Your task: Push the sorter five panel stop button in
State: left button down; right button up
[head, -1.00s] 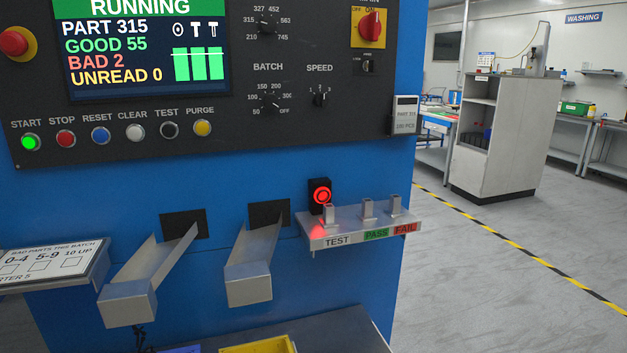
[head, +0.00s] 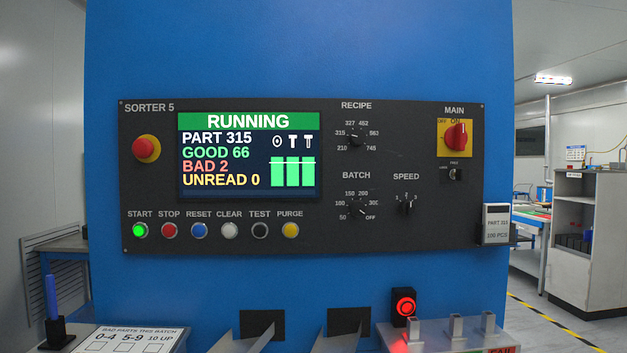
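The sorter five panel (head: 300,236) is a dark plate on a blue cabinet, facing me in the head view. The red stop button (head: 169,230) sits in the lower row, under the label STOP. It is between the green lit start button (head: 139,230) and the blue reset button (head: 199,230). The screen (head: 248,155) reads RUNNING, part 315, good 66, bad 2, unread 0. A larger red mushroom button (head: 146,149) on a yellow base is at the panel's upper left. Neither of my grippers shows in the head view.
Two metal chutes (head: 229,340) come out below the panel. A shelf with small posts and a red-lit sensor (head: 404,306) is at lower right. A bad-parts card (head: 130,340) and a blue pen (head: 51,298) in a holder are at lower left. The space before the panel looks clear.

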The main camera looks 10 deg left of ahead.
aim_at(140, 148)
jog(key=u, duration=1.3)
jog(key=i+j+z, duration=0.15)
jog(key=j+z, duration=0.15)
jog(key=j, duration=1.05)
jog(key=j+z, duration=0.3)
jog(key=j, duration=1)
